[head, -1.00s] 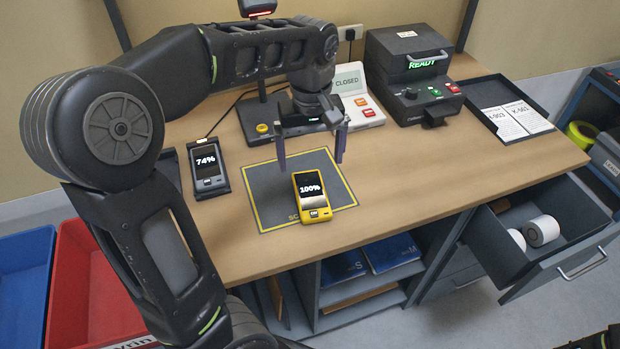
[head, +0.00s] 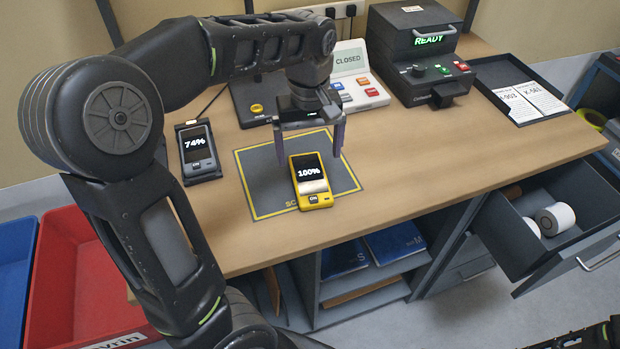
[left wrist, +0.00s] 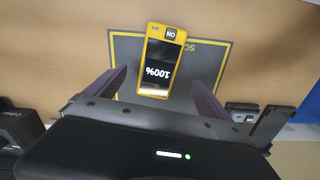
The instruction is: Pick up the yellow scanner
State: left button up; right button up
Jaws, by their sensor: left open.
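The yellow scanner (head: 311,186) lies face up on the grey mat with a yellow border (head: 256,196). Its screen reads 100%. My left gripper (head: 308,158) is open above the mat, its two fingers pointing down near the scanner's far end. In the left wrist view the scanner (left wrist: 163,60) shows between and beyond the open fingers (left wrist: 163,88), nothing held. A dark scanner (head: 198,153) reading 74% sits in a cradle left of the mat.
Behind stand a device with a CLOSED display (head: 357,85) and a dark machine reading READY (head: 415,60). A black tray (head: 500,75) with paper cards is at the right. An open drawer (head: 528,257) holds white rolls. Red (head: 70,275) and blue bins stand lower left.

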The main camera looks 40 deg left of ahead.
aim_at(310, 176)
pick_arm(q)
jog(key=shift+f, duration=0.9)
jog(key=shift+f, duration=0.1)
notch_tip(310, 176, down, 5)
jog(key=shift+f+p, duration=0.1)
jog(key=shift+p, duration=0.2)
jog(key=shift+c, duration=0.4)
jog(key=c, duration=1.7)
